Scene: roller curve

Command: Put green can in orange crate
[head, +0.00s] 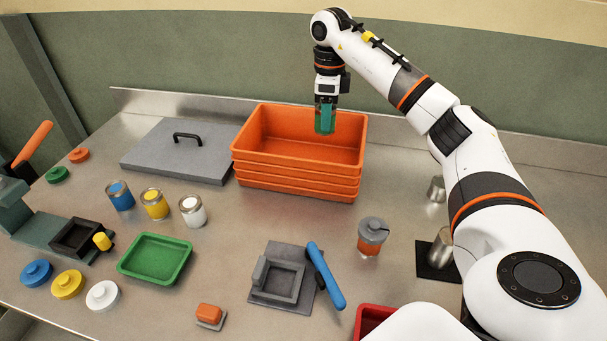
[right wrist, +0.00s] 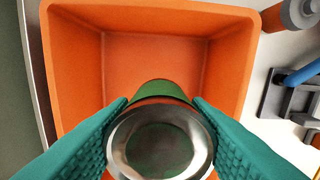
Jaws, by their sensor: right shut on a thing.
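My right gripper (head: 325,118) is shut on the green can (right wrist: 160,142) and points down over the orange crate (head: 257,172). In the right wrist view the teal fingers of the gripper (right wrist: 160,135) press on both sides of the can. The can's round metal end faces the camera, and a strip of green shows beyond it. The orange crate's inside (right wrist: 150,55) opens below and shows no other item in its visible part. In the head view the fingers largely hide the can. My left gripper is not in view.
A grey lid with a black handle (head: 180,150) lies left of the crate. A green tray (head: 155,259) and a grey fixture with a blue lever (head: 326,277) are nearer.

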